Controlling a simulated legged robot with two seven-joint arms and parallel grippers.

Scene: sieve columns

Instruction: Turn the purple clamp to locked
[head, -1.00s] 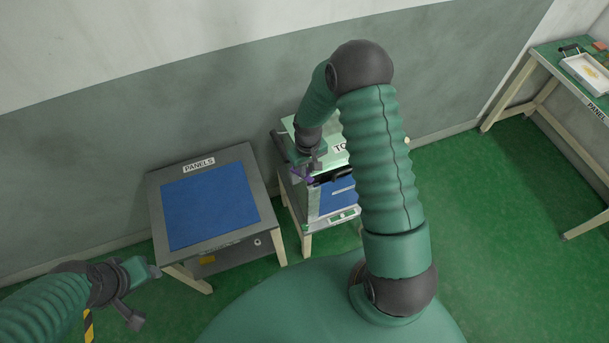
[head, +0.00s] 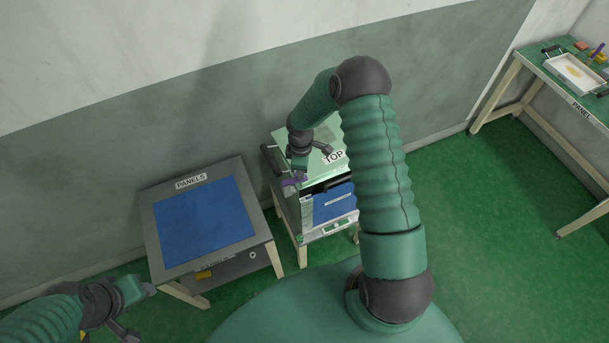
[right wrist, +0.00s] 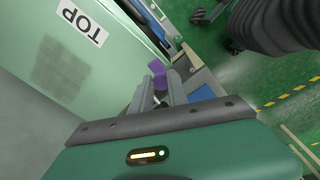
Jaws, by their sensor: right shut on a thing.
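The purple clamp (head: 289,183) is at the left front edge of the pale green sieve column (head: 310,170) marked TOP. It also shows in the right wrist view (right wrist: 156,68), at the fingertips. My right gripper (head: 301,176) is shut on the purple clamp, reaching down from above the column's front left. Its fingers cover part of the clamp, so its exact angle is hard to tell. My left gripper (head: 150,290) is at the lower left, away from the column; its fingers are too small to read.
A table marked PANELS with a blue top (head: 203,220) stands left of the column. A green bench (head: 545,70) at the far right holds a white tray (head: 575,72) and small items. A grey wall is behind. Green floor is free between column and bench.

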